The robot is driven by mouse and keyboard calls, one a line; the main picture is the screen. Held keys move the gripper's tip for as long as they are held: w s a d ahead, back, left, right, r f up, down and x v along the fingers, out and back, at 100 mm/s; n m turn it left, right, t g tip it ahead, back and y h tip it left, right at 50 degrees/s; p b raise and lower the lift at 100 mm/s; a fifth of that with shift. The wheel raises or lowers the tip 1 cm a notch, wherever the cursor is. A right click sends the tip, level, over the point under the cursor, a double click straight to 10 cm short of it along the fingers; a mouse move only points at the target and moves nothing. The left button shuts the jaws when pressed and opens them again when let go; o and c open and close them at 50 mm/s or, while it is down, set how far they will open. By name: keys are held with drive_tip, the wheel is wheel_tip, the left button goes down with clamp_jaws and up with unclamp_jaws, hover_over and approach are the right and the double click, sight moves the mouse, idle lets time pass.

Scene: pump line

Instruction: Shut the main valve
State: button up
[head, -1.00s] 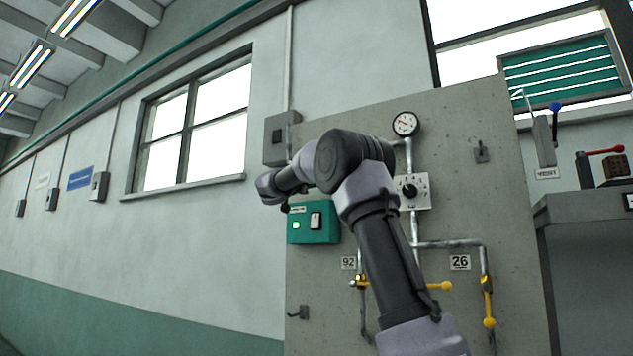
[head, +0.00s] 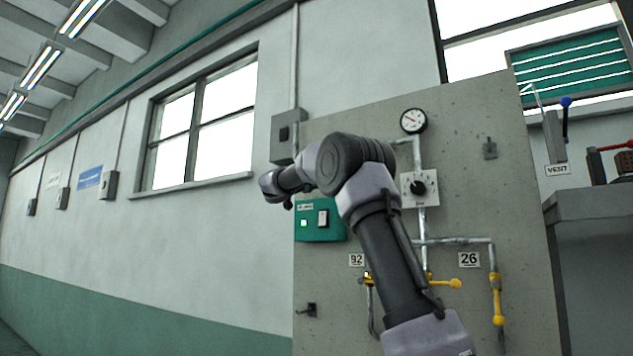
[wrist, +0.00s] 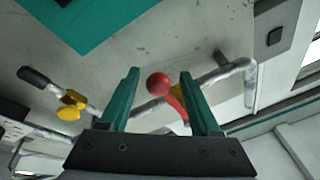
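In the wrist view, my gripper (wrist: 159,73) has two green fingers standing apart. A red ball knob (wrist: 158,84) on a red lever shows between them, with gaps on both sides. The lever joins a yellow valve body (wrist: 178,90) on a grey pipe (wrist: 225,72). I cannot tell how near the knob is in depth, and no label is readable there. In the head view, yellow-handled valves (head: 497,300) and (head: 440,281) sit on the panel's pipes, near tags 26 (head: 469,259) and 92 (head: 356,260). My gripper's fingers do not show there.
The grey panel (head: 470,150) carries a gauge (head: 413,120), a rotary switch (head: 419,188) and a green box (head: 318,220). A bench (head: 597,205) with levers and a VENT label stands at right.

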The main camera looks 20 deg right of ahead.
drive_tip(key=v, duration=1)
drive_tip(key=shift+s+a, duration=0.25)
drive_tip(key=shift+a, duration=0.05)
drive_tip(key=shift+f, duration=0.1)
drive_tip(key=s+d+f+n+g+y, duration=0.3)
drive_tip(key=s+d+f+y, duration=0.1)
drive_tip(key=s+f, duration=0.5)
drive_tip(key=s+d+f+n+g+y, duration=0.3)
drive_tip(key=s+d+f+y, duration=0.15)
drive_tip(key=s+f, duration=0.4)
drive_tip(key=s+a+f+n+y, duration=0.3)
drive_tip(key=s+a+f+y, duration=0.2)
drive_tip(key=s+f, duration=0.3)
drive_tip(key=s+a+f+n+y, duration=0.4)
drive_tip(key=s+a+f, duration=0.3)
drive_tip(key=s, duration=0.5)
drive_tip(key=shift+s+a+f+y, duration=0.2)
drive_tip(key=shift+a+f+y, duration=0.05)
drive_tip(key=shift+f+y, duration=0.4)
